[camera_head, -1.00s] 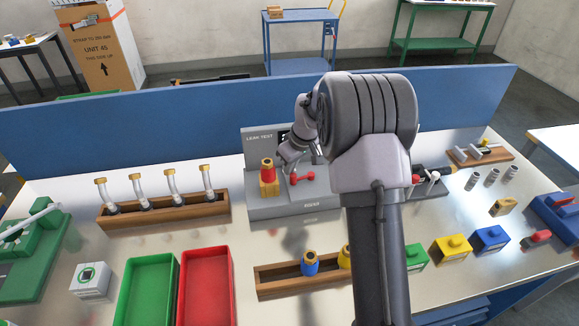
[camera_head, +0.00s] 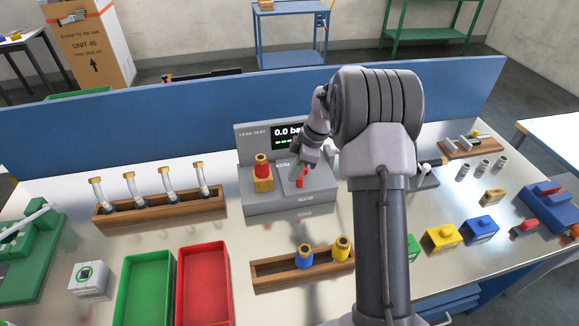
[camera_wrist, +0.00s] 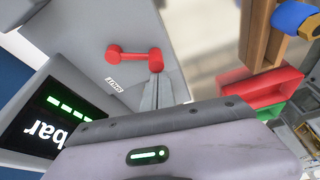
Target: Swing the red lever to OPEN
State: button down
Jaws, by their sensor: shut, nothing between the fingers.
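The red lever (camera_head: 301,177) is on the sloped top of the grey leak-test unit (camera_head: 262,208). It now points roughly away from and toward me in the head view. In the wrist view the lever (camera_wrist: 135,56) shows as a short bar with a rounded knob at each end. My gripper (camera_head: 296,171) is shut and empty beside the lever. In the wrist view its fingertips (camera_wrist: 156,74) are right at the lever's right-hand knob, touching or nearly so. A small label (camera_wrist: 114,85) is beside the lever; I cannot read it surely.
A red-and-yellow fitting (camera_head: 262,175) stands on the unit left of the lever. The display (camera_head: 288,135) reads 0.0 bar. A wooden rack with several tubes (camera_head: 160,210) is left, and a wooden holder (camera_head: 280,275) is in front. Blue panel (camera_head: 180,115) stands behind.

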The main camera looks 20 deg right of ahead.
jog(key=shift+s+d+n, duration=0.25)
jog(key=shift+n, duration=0.25)
jog(key=shift+s+d+p, duration=0.35)
jog(key=shift+w, duration=0.1)
jog(key=shift+w+d+p, duration=0.2)
jog(key=shift+w+p, duration=0.2)
jog(key=shift+w, duration=0.35)
